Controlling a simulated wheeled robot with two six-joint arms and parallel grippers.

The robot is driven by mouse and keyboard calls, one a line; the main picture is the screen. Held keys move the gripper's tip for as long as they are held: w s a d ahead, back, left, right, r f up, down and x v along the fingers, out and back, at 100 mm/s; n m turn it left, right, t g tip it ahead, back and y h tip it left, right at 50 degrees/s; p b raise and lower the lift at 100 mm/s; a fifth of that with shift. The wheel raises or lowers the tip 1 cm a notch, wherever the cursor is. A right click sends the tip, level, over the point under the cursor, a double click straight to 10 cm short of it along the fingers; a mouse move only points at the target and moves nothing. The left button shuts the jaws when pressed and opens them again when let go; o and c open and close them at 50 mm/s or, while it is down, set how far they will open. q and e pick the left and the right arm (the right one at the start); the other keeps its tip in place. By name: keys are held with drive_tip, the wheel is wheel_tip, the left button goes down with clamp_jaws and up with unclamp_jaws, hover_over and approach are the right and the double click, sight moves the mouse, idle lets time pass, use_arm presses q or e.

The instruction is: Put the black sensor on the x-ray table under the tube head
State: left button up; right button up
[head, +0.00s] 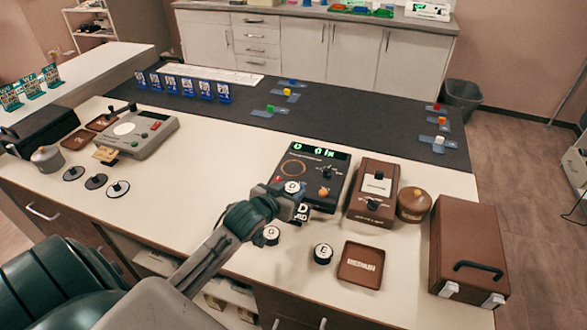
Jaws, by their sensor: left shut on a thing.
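My left gripper (284,203) reaches in from the lower left and is above the white counter, at the front edge of the dark console with a green display (318,171). It is shut on a small dark piece with white lettering (302,211), mostly hidden by the fingers. I cannot tell whether this piece is the black sensor. Round lettered black-and-white pieces lie near it: one marked E (323,253) to the front right and one (271,235) just below the gripper. I cannot make out an x-ray table or tube head. My right gripper is not in view.
Right of the console stand a brown device (373,190), a round brown pot (414,204) and a brown case (468,248). A brown REPAIR tray (361,264) lies in front. A grey device (143,134) stands left. The dark mat (350,118) behind has open room.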

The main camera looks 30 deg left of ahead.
use_arm(q)
drive_tip(key=p, duration=0.4)
hover_over(291, 171)
drive_tip(key=s, duration=0.1)
drive_tip(key=shift+d+f, duration=0.4)
drive_tip(key=shift+f, duration=0.25)
drive_tip(key=shift+w+a+f+p, duration=0.2)
drive_tip(key=shift+w+f+p, duration=0.15)
drive_tip(key=shift+f, duration=0.2)
drive_tip(key=shift+w+a+f+p, duration=0.15)
drive_tip(key=shift+w+f+p, duration=0.05)
drive_tip(key=shift+f+p, duration=0.25)
drive_tip(key=shift+f, duration=0.6)
drive_tip(key=shift+f, duration=0.1)
drive_tip(key=shift+f, duration=0.15)
drive_tip(key=o, duration=1.1)
